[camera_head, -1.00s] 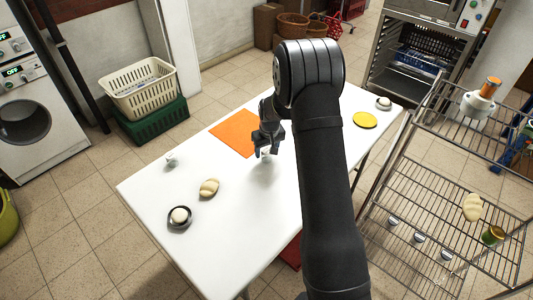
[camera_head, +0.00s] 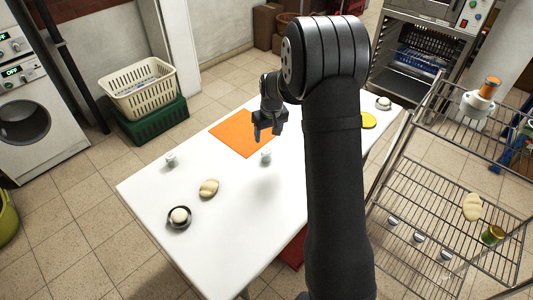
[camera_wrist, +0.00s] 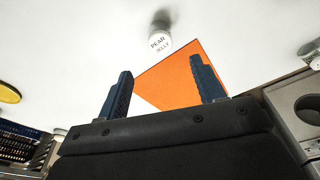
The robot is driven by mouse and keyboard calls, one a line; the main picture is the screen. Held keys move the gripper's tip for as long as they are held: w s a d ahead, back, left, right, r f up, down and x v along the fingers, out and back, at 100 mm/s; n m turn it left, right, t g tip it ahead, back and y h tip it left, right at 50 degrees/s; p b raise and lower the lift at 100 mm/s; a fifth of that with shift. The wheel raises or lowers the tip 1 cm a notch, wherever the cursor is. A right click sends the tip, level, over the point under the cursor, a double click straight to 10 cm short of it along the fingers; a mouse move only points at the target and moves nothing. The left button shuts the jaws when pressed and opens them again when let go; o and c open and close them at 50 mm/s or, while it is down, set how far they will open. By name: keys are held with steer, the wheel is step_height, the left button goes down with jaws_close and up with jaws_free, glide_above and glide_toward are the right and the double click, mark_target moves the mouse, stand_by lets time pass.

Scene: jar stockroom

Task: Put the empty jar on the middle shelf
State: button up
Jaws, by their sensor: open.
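My gripper (camera_head: 267,135) is open and empty above the white table, at the orange mat's edge. Its two fingers also show in the wrist view (camera_wrist: 165,85). A small jar (camera_head: 266,157) stands on the table just in front of the gripper, apart from it. In the wrist view its pale lid (camera_wrist: 160,42) reads "PEAR JELLY". A second small jar (camera_head: 170,160) stands near the table's left edge; its label is unreadable. I cannot tell which jar is empty. The wire rack (camera_head: 385,190) is at the right; its middle shelf (camera_head: 430,190) seems to hold a pale loaf-like item (camera_head: 472,206).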

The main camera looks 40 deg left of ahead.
mark_target(267, 155)
steer(key=shift+s, duration=0.1)
